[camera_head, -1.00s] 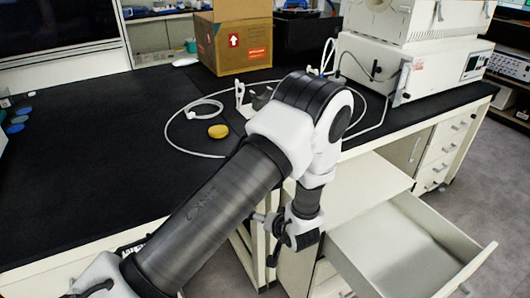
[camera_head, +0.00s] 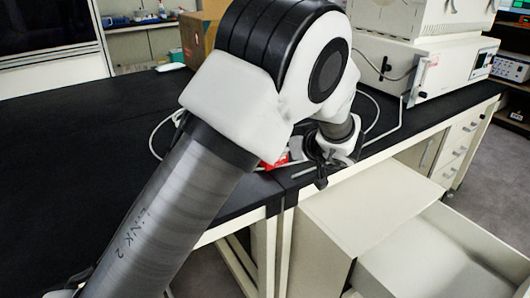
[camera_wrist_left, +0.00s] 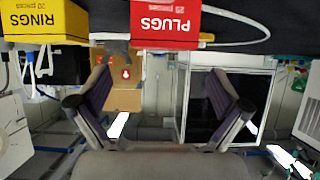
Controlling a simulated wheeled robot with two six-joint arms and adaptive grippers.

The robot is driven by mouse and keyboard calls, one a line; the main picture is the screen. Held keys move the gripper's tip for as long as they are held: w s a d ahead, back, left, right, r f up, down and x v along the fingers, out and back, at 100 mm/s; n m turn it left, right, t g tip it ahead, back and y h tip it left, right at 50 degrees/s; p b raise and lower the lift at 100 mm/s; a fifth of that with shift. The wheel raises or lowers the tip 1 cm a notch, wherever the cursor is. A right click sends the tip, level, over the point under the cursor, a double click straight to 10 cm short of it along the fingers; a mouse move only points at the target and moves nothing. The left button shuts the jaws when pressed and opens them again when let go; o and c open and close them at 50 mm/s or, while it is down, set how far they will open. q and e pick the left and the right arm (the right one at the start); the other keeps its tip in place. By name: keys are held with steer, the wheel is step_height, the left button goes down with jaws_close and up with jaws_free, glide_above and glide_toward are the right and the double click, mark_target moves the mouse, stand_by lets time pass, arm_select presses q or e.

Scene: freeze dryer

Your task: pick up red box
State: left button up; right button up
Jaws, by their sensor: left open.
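The red box, labelled PLUGS, shows in the left wrist view (camera_wrist_left: 165,24) at the top, upside down. In the head view only a small part of the red box (camera_head: 281,161) shows on the black bench near its front edge; my arm hides the rest. My left gripper (camera_wrist_left: 160,82) is open, its two fingers spread wide with nothing between them. In the wrist view the box lies above the fingertips, apart from them. In the head view the gripper (camera_head: 322,160) is just right of the box by the bench edge, its fingers hard to make out.
A yellow box labelled RINGS (camera_wrist_left: 45,22) is beside the red box in the wrist view. A white cable (camera_head: 158,135) loops over the bench. A cardboard box (camera_head: 196,42) and white machine (camera_head: 425,68) stand behind. An open drawer (camera_head: 440,255) juts out at the lower right.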

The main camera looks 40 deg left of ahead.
arm_select(q)
steer(key=shift+w+a+f, duration=0.15)
steer(key=shift+a+f, duration=0.3)
steer(key=shift+f, duration=0.05)
steer(key=b+x, duration=0.1)
steer(key=x, duration=0.3)
steer(key=shift+a+f+b, duration=0.3)
steer(key=shift+f+b, duration=0.05)
steer(key=shift+b, duration=0.05)
steer(key=shift+a+f, duration=0.1)
steer(key=shift+a, duration=0.2)
steer(key=shift+d, duration=0.1)
steer(key=c, duration=1.2)
steer(key=shift+r, duration=0.2)
